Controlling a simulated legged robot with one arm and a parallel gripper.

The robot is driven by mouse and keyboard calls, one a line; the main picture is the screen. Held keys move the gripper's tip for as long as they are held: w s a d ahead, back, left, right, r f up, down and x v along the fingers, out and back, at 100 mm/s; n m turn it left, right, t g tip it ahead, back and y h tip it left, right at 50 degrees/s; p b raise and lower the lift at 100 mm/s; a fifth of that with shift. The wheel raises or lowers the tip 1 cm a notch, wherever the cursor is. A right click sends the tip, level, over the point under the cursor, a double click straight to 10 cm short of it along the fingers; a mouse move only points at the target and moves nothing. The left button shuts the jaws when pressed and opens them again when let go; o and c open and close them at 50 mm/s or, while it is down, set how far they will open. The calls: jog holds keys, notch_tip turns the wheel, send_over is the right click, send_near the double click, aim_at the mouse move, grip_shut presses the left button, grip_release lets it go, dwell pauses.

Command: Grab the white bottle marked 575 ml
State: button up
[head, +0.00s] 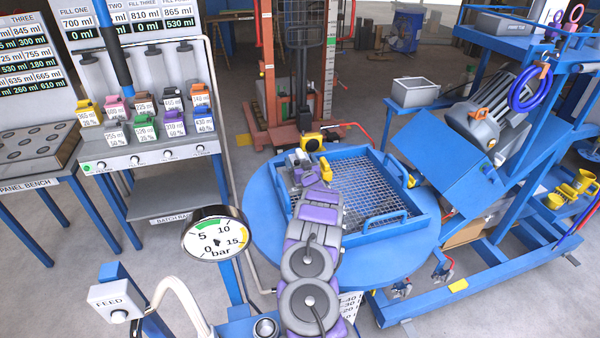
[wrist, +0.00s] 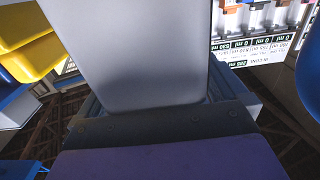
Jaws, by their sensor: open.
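Small bottles with coloured caps stand in two rows on the white dispensing bench (head: 150,157) at the left of the head view. The front-left one has a pale cap and looks like the white bottle (head: 114,135). Its label is too small to read surely as 575 ml. My gripper (head: 305,163) is at the far end of my purple and grey arm, above the blue round table, well right of the bottles and empty as far as I see. It is open. In the wrist view a broad grey gripper part fills the middle, and some bottles show upside down at the top right.
A blue-framed mesh tray (head: 392,225) sits on the blue round table (head: 262,225). A pressure gauge (head: 214,232) and a FEED box (head: 115,300) stand in front. A panel bench (head: 38,150) is left of the bottle bench.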

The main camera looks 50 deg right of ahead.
jog(key=shift+w+d+f, duration=0.15)
jog(key=shift+w+d, duration=0.1)
jog(key=shift+d, duration=0.2)
jog(key=shift+a, duration=0.25)
jog(key=c, duration=0.5)
jog(key=shift+d, duration=0.1)
jog(key=c, duration=0.5)
jog(key=shift+o, duration=0.2)
